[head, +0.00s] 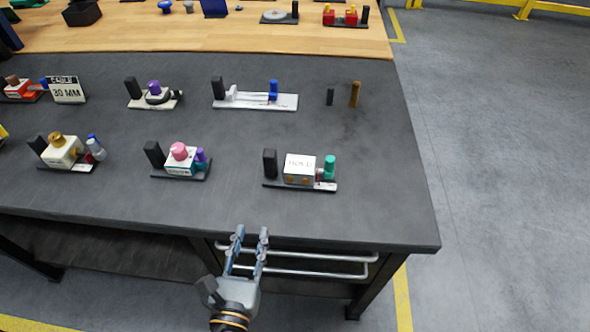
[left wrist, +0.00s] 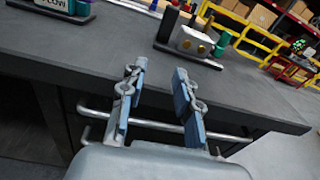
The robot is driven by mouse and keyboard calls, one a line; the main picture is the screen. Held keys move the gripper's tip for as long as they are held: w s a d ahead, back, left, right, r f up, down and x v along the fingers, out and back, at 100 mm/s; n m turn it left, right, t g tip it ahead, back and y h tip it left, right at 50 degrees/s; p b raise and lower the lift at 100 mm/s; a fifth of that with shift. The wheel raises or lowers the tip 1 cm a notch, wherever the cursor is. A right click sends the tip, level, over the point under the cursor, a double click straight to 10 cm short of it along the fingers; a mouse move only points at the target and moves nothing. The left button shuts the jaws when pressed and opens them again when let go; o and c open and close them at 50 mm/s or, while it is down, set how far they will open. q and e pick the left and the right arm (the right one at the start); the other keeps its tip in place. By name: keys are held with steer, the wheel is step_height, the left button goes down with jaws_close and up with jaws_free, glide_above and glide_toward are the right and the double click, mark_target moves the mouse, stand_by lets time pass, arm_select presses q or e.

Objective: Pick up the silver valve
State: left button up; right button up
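I cannot tell for certain which part is the silver valve. A silver-white box with lettering (head: 300,167), brown knobs and a teal-capped part sits on a dark base near the table's front right; it also shows in the left wrist view (left wrist: 193,41). A pale grey piece with a blue top (head: 96,149) stands by a gold-knobbed white box at the left. My left gripper (head: 252,232) is open and empty at the table's front edge, in front of and left of the lettered box; its fingers show apart in the left wrist view (left wrist: 160,78). My right gripper is not seen.
The dark table (head: 350,215) holds several other units, including a pink-knobbed one (head: 180,152) and a long white base (head: 256,101). A metal rail (head: 310,272) runs below the front edge. The front strip of tabletop is clear. A wooden surface (head: 220,38) lies behind.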

arm_select(q)
glide_toward(269, 163)
steer(key=shift+t, duration=0.4)
steer(key=w, duration=0.7)
steer(key=w+f, duration=0.1)
steer(key=w, duration=0.3)
steer(key=shift+w+d, duration=0.3)
jaws_close()
steer(key=shift+r, duration=0.15)
